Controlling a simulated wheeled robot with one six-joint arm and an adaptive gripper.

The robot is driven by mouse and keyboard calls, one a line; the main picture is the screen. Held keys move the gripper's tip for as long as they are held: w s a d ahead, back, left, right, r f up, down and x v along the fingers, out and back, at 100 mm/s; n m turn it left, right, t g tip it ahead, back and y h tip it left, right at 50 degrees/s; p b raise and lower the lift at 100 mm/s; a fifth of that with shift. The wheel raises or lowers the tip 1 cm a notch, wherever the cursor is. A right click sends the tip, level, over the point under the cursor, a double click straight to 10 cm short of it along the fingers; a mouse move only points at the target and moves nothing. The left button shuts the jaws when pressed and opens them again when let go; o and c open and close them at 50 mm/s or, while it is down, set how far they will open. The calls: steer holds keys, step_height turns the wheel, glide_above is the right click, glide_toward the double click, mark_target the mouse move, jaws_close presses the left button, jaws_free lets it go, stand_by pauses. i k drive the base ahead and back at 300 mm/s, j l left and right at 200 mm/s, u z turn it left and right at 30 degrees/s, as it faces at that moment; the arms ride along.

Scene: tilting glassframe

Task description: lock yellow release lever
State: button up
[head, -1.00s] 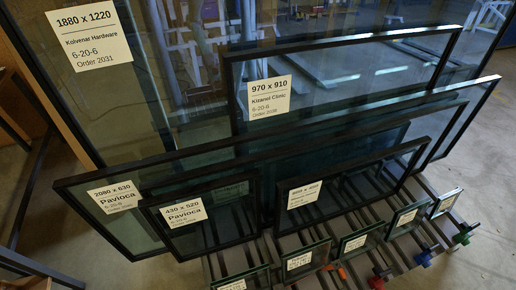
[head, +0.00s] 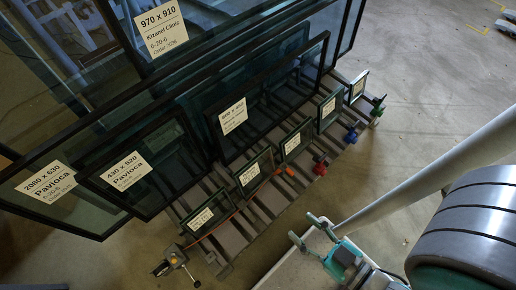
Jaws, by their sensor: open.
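The glass rack (head: 232,240) stands on the floor with framed panes leaning on it. At its near left corner is a small metal fitting (head: 176,259) with a pale, yellowish part; it is too small to tell whether this is the yellow release lever or how it is set. My gripper (head: 309,230) is in the lower middle of the head view, to the right of the rack. Its two fingers are spread, with nothing between them. It is well apart from the fitting.
Small panes (head: 254,172) stand along the rack's front. Orange, red (head: 319,169), blue (head: 351,136) and green (head: 376,112) knobs line its edge. Large labelled frames (head: 130,168) stand behind.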

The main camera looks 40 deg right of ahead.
mark_target(173, 260)
steer(key=k+j, duration=0.1)
steer(key=k, duration=0.15)
steer(key=j, duration=0.85)
steer(key=k+j, duration=0.15)
steer(key=j, duration=0.15)
steer(key=k+j, duration=0.3)
steer(key=j, duration=0.25)
steer(key=k, duration=0.3)
steer(key=i+j+z, duration=0.1)
steer(key=i+z, duration=0.15)
steer(key=i+u, duration=0.15)
steer(key=u, duration=0.65)
